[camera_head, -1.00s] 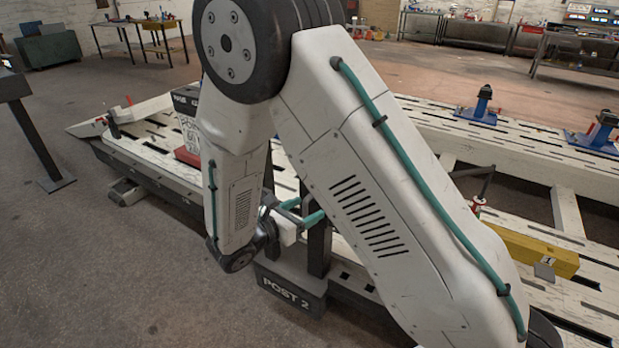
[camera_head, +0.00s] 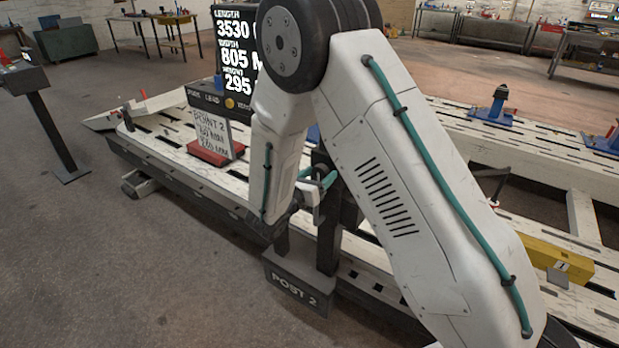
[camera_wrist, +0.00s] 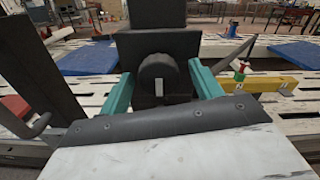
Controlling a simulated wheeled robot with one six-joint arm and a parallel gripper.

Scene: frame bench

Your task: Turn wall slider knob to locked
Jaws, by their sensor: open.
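My gripper (camera_wrist: 160,75) has two teal fingers, spread wide, one on each side of the knob. The fingers look apart from the knob, though the distance in depth is hard to tell. In the head view my gripper (camera_head: 322,180) is at the dark post marked POST 2 (camera_head: 297,288). My arm hides much of the post there, and the knob cannot be made out. No wording for locked is legible.
A slotted pale bench frame (camera_head: 180,165) runs behind the post. A display screen (camera_head: 236,50) and a sign on a red base (camera_head: 208,150) stand on it. A yellow beam (camera_head: 548,256) lies at right. A dark stand (camera_head: 50,120) is at left. Floor in front is clear.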

